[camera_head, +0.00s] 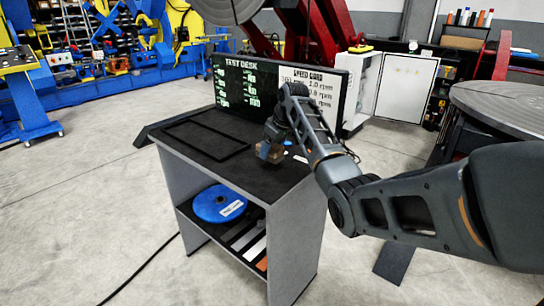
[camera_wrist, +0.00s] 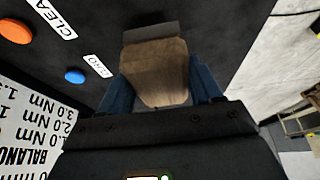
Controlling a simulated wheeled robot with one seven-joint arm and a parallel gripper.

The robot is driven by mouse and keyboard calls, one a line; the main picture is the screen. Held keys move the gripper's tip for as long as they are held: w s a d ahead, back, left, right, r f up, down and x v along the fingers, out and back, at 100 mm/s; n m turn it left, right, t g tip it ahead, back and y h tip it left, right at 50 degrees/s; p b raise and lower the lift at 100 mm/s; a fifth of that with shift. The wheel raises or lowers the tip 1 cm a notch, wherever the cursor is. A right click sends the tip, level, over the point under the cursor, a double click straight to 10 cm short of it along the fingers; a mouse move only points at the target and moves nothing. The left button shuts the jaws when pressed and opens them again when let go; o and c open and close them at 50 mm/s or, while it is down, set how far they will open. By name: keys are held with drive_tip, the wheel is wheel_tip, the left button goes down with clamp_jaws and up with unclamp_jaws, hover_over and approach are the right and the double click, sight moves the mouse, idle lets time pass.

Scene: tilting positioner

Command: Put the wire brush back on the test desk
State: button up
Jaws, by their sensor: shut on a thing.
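The wire brush (camera_wrist: 155,68) shows in the wrist view as a brown wooden block with a dark grey far end. My gripper (camera_wrist: 161,88) is shut on it, with one blue finger on each side. In the head view the brush (camera_head: 268,153) is a small brown patch below my gripper (camera_head: 275,140), over the right part of the test desk (camera_head: 178,150). The desk has a black top and grey sides. I cannot tell whether the brush touches the desk top. Its bristles are not clearly visible.
A black rectangular frame (camera_head: 173,123) lies on the desk's left part. A sign board (camera_head: 235,80) stands along the back edge. An orange button (camera_wrist: 15,31) and a blue button (camera_wrist: 75,76) sit near the brush. A blue disc (camera_head: 218,201) is on the shelf below.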

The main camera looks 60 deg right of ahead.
drive_tip(key=shift+f, duration=1.8)
drive_tip(key=o, duration=1)
drive_tip(key=shift+f, duration=0.1)
drive_tip(key=v, duration=1.2)
drive_tip(key=shift+s, duration=0.1)
